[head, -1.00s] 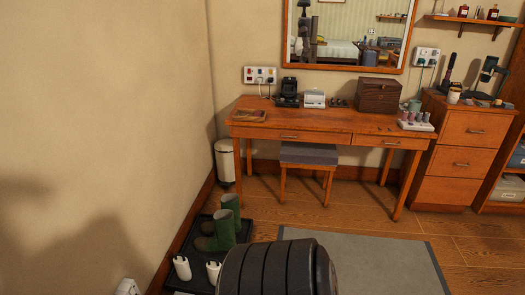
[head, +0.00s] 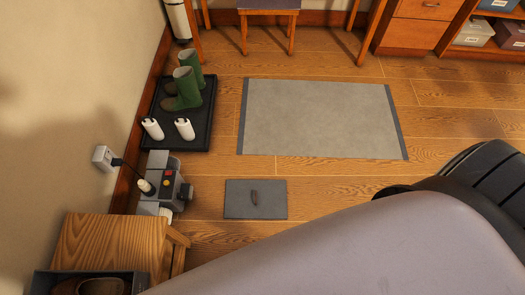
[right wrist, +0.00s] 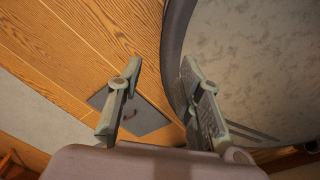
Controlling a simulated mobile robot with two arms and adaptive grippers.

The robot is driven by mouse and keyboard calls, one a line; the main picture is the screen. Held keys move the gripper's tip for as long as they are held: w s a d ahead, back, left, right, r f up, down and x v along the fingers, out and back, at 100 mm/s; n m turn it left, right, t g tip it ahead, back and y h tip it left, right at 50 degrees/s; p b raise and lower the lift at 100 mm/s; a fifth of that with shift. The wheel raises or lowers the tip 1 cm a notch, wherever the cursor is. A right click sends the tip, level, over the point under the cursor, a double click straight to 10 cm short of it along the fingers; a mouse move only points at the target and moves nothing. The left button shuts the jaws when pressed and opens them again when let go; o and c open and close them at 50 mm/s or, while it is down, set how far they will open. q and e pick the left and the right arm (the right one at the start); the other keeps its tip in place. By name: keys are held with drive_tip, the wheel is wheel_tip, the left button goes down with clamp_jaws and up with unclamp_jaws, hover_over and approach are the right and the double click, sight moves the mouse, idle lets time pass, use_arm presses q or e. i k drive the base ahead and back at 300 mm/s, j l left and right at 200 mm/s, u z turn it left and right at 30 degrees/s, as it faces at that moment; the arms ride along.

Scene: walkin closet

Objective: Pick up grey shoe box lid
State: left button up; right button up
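A flat dark grey square panel with a small dark handle-like strip on top, which looks like the grey shoe box lid (head: 238,208), lies on the wooden floor in the head view. It also shows in the right wrist view (right wrist: 150,118), partly behind a finger. My right gripper (right wrist: 161,68) is open in the right wrist view, with its fingers apart and nothing between them. It does not touch the panel. A dark open box (head: 138,279) with brown shoes in it stands at the lower left of the head view. My left gripper is not in view.
A wooden stool or stand (head: 105,238) and a grey machine (head: 165,185) are left of the panel. A black boot tray (head: 200,138) with green boots (head: 186,88) is beyond them. A grey rug (head: 320,118) lies farther off. Floor around the panel is clear.

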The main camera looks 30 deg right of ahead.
sight(266, 199)
drive_tip(key=k+l+z, duration=0.15)
drive_tip(key=k, duration=0.25)
drive_tip(key=k+l+z, duration=0.2)
drive_tip(key=k, duration=0.25)
drive_tip(key=u, duration=1.85)
